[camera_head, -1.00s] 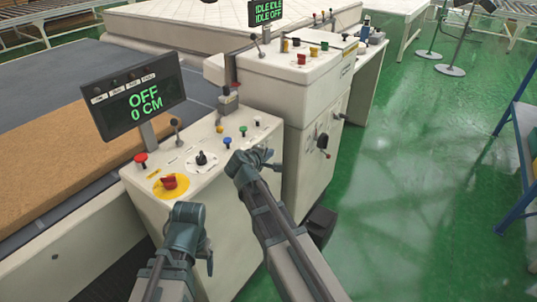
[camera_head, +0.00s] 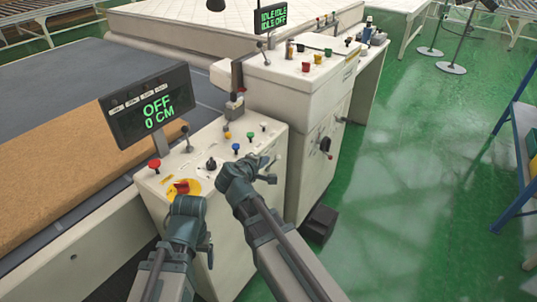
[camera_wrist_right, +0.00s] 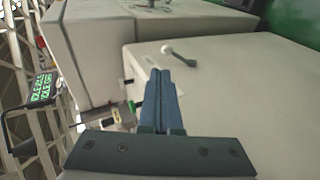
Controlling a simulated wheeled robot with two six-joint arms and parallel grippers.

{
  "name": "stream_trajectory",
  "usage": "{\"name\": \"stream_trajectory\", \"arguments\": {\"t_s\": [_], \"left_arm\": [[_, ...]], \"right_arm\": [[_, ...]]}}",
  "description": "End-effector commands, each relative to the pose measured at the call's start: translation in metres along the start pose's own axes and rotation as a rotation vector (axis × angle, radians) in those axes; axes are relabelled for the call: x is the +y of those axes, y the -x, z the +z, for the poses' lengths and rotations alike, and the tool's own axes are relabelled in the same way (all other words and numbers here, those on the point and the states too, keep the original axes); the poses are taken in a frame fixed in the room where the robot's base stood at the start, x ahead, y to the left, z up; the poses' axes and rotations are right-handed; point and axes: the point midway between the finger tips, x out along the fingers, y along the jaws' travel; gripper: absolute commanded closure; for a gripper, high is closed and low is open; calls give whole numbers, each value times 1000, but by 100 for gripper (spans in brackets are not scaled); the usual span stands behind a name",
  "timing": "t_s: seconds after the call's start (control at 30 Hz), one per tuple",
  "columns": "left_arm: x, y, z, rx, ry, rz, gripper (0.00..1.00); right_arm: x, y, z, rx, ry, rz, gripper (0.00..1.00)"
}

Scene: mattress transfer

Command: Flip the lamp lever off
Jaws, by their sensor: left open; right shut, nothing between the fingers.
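A small lever with a pale ball knob and dark stem (camera_wrist_right: 175,54) sticks out from a white console face in the right wrist view. I cannot tell for sure that it is the lamp lever. My right gripper (camera_wrist_right: 159,78) is shut and empty, its fingertips a little short of the knob and apart from it in the picture. In the head view my right gripper (camera_head: 268,168) is by the right end of the near console (camera_head: 240,196), largely covering that spot. My left gripper (camera_head: 189,207) is open in front of the console, by the red knob on yellow (camera_head: 183,186).
A display (camera_head: 148,106) reading OFF 0 CM stands on the near console. Another lever (camera_head: 187,134), a red button (camera_head: 154,165) and several coloured buttons are on its top. A taller control cabinet (camera_head: 307,130) stands behind. Green floor (camera_head: 410,200) is free at right.

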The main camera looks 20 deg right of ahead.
Motion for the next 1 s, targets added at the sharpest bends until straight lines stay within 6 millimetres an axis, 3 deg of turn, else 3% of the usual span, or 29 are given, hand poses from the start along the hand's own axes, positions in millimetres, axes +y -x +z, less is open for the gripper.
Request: {"name": "stream_trajectory", "arguments": {"t_s": [0.03,0.23,0.83,0.93,1.0], "left_arm": [[-1,9,0,0,0,0,23],[-2,16,1,0,0,0,23],[-2,17,1,0,0,0,23],[-2,21,1,0,0,0,23],[-3,27,2,0,0,0,23]], "right_arm": [[4,12,1,2,1,0,100],[4,28,0,1,0,0,100],[2,31,0,-2,-2,-3,100],[-7,36,6,-19,-35,-53,100],[-24,46,14,-53,-90,-143,100]]}}
